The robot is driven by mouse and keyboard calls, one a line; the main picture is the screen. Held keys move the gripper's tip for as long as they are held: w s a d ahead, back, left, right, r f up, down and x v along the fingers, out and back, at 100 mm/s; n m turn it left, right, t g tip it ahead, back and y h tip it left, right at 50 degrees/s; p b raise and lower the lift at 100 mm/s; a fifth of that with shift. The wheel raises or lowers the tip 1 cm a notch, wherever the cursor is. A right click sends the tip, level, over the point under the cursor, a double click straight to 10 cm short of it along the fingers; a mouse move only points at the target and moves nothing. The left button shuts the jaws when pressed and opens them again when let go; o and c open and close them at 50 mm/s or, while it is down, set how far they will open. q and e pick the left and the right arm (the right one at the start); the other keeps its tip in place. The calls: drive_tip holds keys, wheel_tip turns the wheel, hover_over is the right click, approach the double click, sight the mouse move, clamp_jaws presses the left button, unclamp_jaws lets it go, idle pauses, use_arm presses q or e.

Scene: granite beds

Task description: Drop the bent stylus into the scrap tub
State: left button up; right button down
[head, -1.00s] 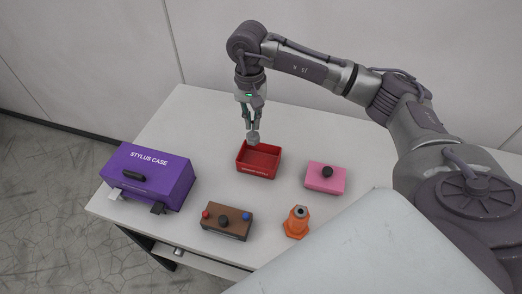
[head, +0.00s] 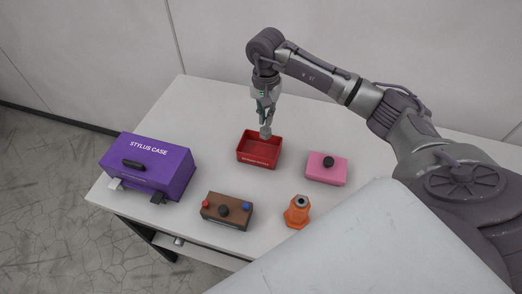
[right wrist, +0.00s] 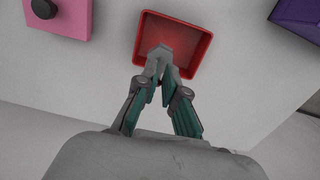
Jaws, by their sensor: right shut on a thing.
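The scrap tub, a red open box (head: 259,164), stands near the middle of the table; its small front label is unreadable. My right gripper (head: 265,122) points down over the tub's back part, its fingers closed on a small grey piece (head: 265,132), which I take to be the bent stylus. In the right wrist view, the grey piece (right wrist: 160,52) sticks out past the fingertips (right wrist: 160,74), in front of the red tub (right wrist: 202,48). Its bend cannot be made out, nor whether it touches the tub. My left gripper is out of view.
A purple stylus case (head: 150,170) stands at the left. A brown box with knobs (head: 236,221), an orange holder (head: 297,212) and a pink box with a black knob (head: 325,173) stand in front of and right of the tub. The table's back left (head: 195,105) is clear.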

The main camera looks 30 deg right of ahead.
drive_tip(key=c, duration=1.2)
unclamp_jaws()
wheel_tip(320, 180, up, 12)
drive_tip(key=shift+w, duration=0.15)
